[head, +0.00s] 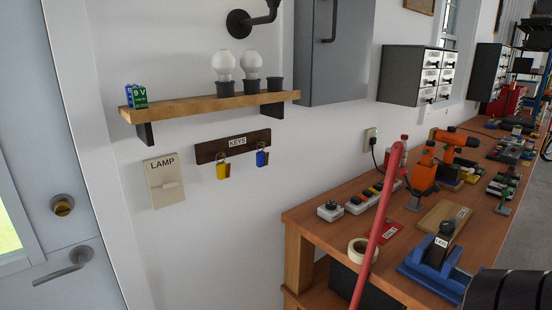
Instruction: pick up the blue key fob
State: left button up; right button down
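The blue key fob (262,158) hangs on the right side of a dark wooden board labelled KEYS (207,153) on the white wall. A brown strap or tag shows at the fob's right edge. A yellow key fob (223,171) hangs to its left on the same board, with a gap between the two.
A wooden shelf (190,106) with bulbs and batteries juts out above the board. A LAMP switch (163,183) is left of it. A workbench (325,218) with tools stands at right. A red pole (378,225) slants in front of it. Wall below the fobs is clear.

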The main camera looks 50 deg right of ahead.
aim_at(262, 157)
jog(key=z, duration=1.4)
